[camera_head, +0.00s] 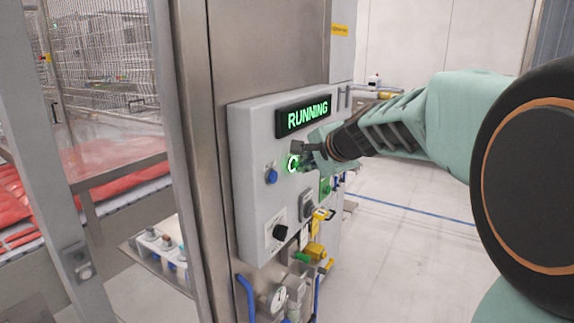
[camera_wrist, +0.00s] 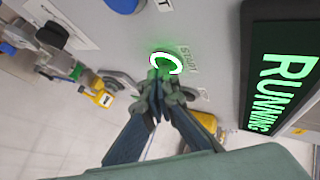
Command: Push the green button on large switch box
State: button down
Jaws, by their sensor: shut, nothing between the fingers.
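The large grey switch box (camera_head: 258,205) is fixed to a steel column and carries a lit display (camera_head: 303,115) reading "RUNNING". The green button (camera_head: 293,163) glows with a bright ring below the display. In the wrist view the green button (camera_wrist: 165,63) is lit, with a "START" label beside it. My gripper (camera_head: 303,155) is shut and empty, with its fingertips at the green button. In the wrist view my gripper (camera_wrist: 162,80) covers the ring's lower edge. Whether the tips touch the button or stop just short, I cannot tell.
A blue button (camera_head: 271,176) sits left of the green one, and a black knob (camera_head: 280,232) is lower down. Yellow valves (camera_head: 316,251) and a gauge (camera_head: 275,298) hang below the box. A glass-panelled guard frame stands at left. Floor at right is clear.

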jog(key=shift+s+d+b, duration=0.45)
jog(key=shift+d+b, duration=0.1)
jog(key=shift+d, duration=0.05)
jog(key=shift+d, duration=0.1)
jog(key=s+d+b, duration=0.1)
jog(key=d, duration=0.1)
jog(key=s+d+b, duration=0.1)
jog(key=s, duration=0.1)
jog(key=shift+d+b, duration=0.4)
dwell(0.6)
